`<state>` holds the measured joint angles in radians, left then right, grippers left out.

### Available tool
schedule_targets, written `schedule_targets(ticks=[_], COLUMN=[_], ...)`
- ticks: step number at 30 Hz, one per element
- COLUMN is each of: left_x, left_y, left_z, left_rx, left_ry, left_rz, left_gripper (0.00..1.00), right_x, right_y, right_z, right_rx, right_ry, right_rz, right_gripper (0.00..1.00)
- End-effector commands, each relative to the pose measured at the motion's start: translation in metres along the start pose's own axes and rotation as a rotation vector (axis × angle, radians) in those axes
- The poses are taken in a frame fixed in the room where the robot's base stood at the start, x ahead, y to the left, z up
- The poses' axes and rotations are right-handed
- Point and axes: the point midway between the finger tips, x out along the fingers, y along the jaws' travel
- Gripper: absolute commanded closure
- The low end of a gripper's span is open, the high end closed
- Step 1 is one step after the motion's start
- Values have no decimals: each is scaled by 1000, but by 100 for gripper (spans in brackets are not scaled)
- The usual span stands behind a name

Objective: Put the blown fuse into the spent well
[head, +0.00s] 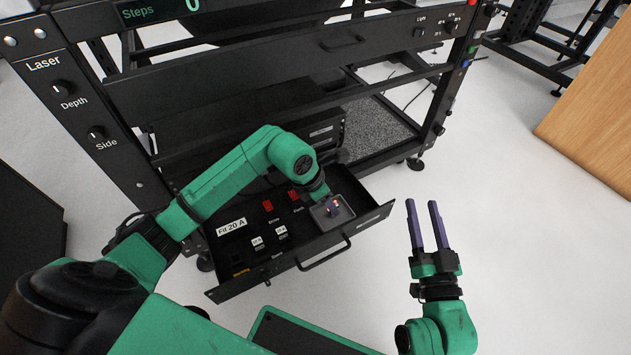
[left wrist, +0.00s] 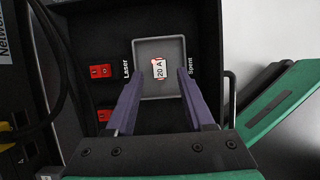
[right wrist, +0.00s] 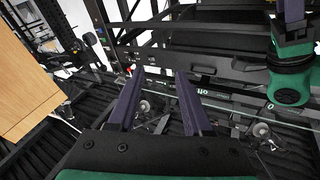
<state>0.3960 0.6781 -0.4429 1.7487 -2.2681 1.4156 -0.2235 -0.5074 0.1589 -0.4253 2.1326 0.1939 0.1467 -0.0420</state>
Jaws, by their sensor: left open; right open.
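The spent well is a grey square tray (left wrist: 146,47) beside the label "Spent"; it also shows at the right end of the open drawer in the head view (head: 318,216). A small fuse marked "20 A" (left wrist: 158,70) lies inside the well, white with red ends. My left gripper (left wrist: 158,76) is open above the well, its fingers on either side of the fuse with visible gaps. In the head view the left wrist partly hides the well. My right gripper (head: 421,202) is open and empty, right of the drawer.
The black drawer (head: 376,217) sticks out from the rack and has a front handle (head: 325,256). It holds red switches (head: 267,206), white-labelled fuses (head: 281,232) and a "Fit 20 A" label (head: 231,226). Free floor lies to the right; a wooden panel (head: 590,120) stands far right.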

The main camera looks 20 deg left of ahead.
Motion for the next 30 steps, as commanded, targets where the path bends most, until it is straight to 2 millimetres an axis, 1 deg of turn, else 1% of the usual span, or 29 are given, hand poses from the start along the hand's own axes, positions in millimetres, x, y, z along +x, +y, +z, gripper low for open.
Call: schedule_targets(ticks=[3,8,11,14,18,21,23,25,27,30], left_x=[-8,-19,-25,-32,-52,-64,-78,-86,-90,-91], left_y=[1,0,1,0,1,1,1,1,0,0], left_z=[0,0,0,0,1,0,1,1,0,0], left_rx=[-1,-1,0,1,0,0,1,0,0,-1], left_ry=[1,1,1,1,0,2,1,1,1,1], left_rz=[2,0,2,1,2,2,3,2,1,0], left_gripper=[46,46,46,46,46,46,46,46,46,46], right_x=[-14,-38,-56,-76,-107,-128,-125,-124,-124,-124], right_y=[0,-2,-4,-8,-15,-20,-21,-22,-22,-22], right_z=[27,64,87,110,135,150,143,140,139,140], right_rx=[25,58,80,103,137,158,155,153,153,152], right_ry=[-85,-204,-279,-357,-477,-550,-554,-559,-562,-564], right_rz=[11,26,35,44,56,62,59,57,56,55], right_gripper=[50,50,50,50,50,50,50,50,50,50])
